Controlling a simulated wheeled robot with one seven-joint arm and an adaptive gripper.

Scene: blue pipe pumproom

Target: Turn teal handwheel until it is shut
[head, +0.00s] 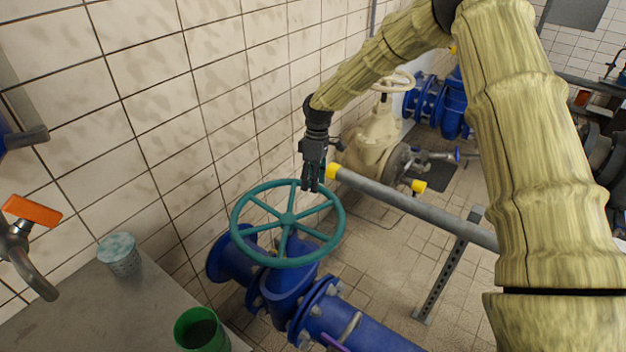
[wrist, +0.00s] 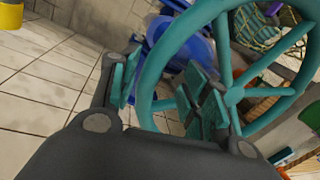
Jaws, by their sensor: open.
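The teal handwheel (head: 288,219) sits on top of a blue valve (head: 288,284), its rim and spokes whole in the head view. It also fills much of the wrist view (wrist: 234,96). My gripper (head: 313,184) points down at the far right part of the rim. In the wrist view my gripper (wrist: 163,90) has its two teal-padded fingers apart, and the near rim shows between them. I cannot tell whether either finger touches the rim. The fingertips partly overlap the rim in the head view.
A grey pipe with a yellow end (head: 400,203) runs just right of the wheel. A cream valve (head: 372,140) stands behind. A tiled wall (head: 190,130) is at the left. A grey counter (head: 85,310) holds a pale cup (head: 120,255) and a green cup (head: 200,333).

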